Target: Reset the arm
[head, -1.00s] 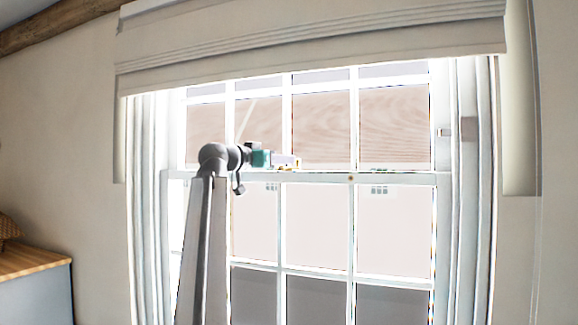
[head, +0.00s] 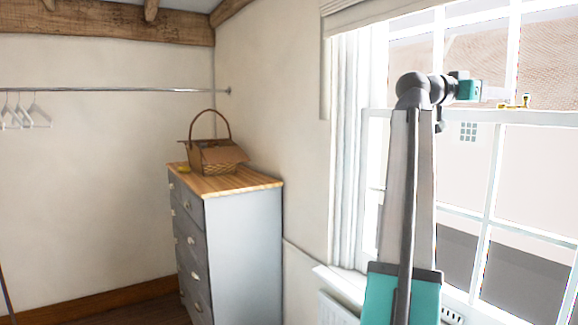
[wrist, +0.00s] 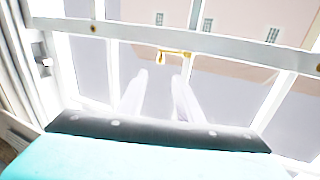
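My arm stands raised in front of the window on the right of the head view. My gripper (head: 494,93) is at its top end, pointing right, level with the window's middle rail. In the wrist view my gripper (wrist: 158,82) shows two pale, washed-out fingers with a clear gap between them. Nothing is seen between the fingers. The brass window catch (wrist: 172,55) appears just beyond the fingertips; I cannot tell how far apart they are.
The white sash window (head: 487,215) is close by the arm. A grey chest of drawers (head: 243,250) stands left, bearing a wicker basket (head: 217,157) and a small yellow item (head: 183,168). A rail (head: 110,89) with hangers (head: 25,115) runs along the left wall.

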